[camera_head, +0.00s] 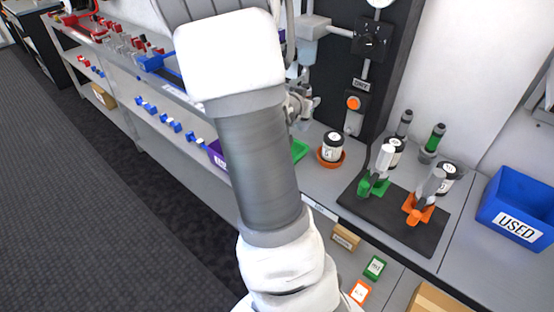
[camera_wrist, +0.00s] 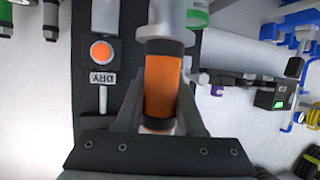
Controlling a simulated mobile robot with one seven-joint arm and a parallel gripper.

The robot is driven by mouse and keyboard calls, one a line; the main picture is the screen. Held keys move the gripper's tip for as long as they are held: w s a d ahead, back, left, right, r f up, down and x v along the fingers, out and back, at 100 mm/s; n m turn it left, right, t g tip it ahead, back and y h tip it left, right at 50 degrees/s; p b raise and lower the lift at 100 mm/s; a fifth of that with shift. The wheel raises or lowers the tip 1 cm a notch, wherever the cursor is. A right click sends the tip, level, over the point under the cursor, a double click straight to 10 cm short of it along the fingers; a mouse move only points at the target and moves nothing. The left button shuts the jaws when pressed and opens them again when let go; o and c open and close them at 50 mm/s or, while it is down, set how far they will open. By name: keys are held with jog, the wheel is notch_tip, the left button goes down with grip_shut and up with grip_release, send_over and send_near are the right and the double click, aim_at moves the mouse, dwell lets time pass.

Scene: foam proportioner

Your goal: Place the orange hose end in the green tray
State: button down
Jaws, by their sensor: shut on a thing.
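The orange hose end (camera_wrist: 165,82), an orange cylinder with black bands, is between the fingers of my gripper (camera_wrist: 160,108) in the wrist view. My gripper is shut on it. A pale grey cylindrical part (camera_wrist: 166,18) meets its far end; I cannot tell whether the two are joined. In the head view my arm hides most of my gripper and the hose end. The green tray (camera_head: 300,150) shows only in part on the bench, just right of my forearm, the rest hidden behind it.
A white jar (camera_head: 332,147) sits in an orange dish right of the tray. A dark mat (camera_head: 402,238) holds green and orange handled tools. A blue USED bin (camera_head: 518,207) stands at right. A black panel with an orange button (camera_head: 353,103) rises behind.

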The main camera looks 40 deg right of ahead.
jog(key=shift+m+g+h, duration=0.3)
jog(key=shift+m+g, duration=0.3)
jog(key=shift+g, duration=0.1)
jog(key=shift+w+a+f+b, duration=0.35)
jog(key=shift+w+f, duration=0.9)
jog(key=shift+f, duration=0.7)
jog(key=shift+w+a+f+b, duration=0.2)
jog(key=shift+w+a+f, duration=0.15)
jog(key=shift+w+f, duration=1.25)
jog(key=shift+w+a+f+b, duration=0.35)
jog(key=shift+w+f, duration=0.55)
jog(key=shift+f, duration=1.4)
jog(key=shift+f, duration=0.15)
jog(key=c, duration=0.5)
grip_release()
